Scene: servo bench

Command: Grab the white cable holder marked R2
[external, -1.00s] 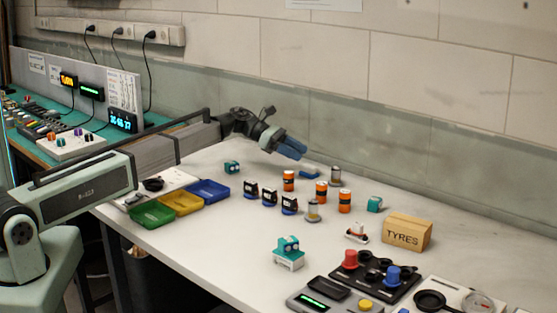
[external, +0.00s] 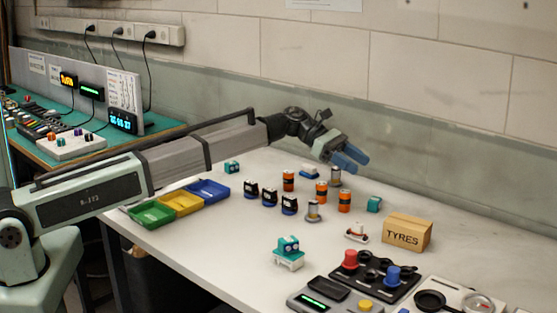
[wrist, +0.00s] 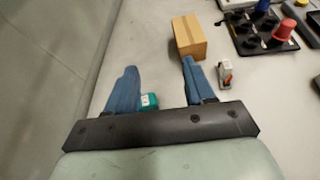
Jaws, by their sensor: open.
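My gripper (external: 351,161) is open and empty, above the far side of the bench with its blue fingers apart. It also shows in the wrist view (wrist: 158,66). No R2 mark is legible, so I cannot tell which piece bears it. A small white piece with a red part (external: 357,233) lies left of the box; in the wrist view it (wrist: 225,74) is just right of the right finger. Another white piece (external: 289,263) is under a teal block at the front. A white and blue piece (external: 309,172) lies at the back, left of my gripper.
A teal block (wrist: 149,101) shows between my fingers in the wrist view. The TYRES box (external: 406,233) stands right of the small white piece. Several orange cylinders (external: 345,202) and dark blocks (external: 269,197) stand mid-bench. A black panel with knobs (external: 373,276) is in front.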

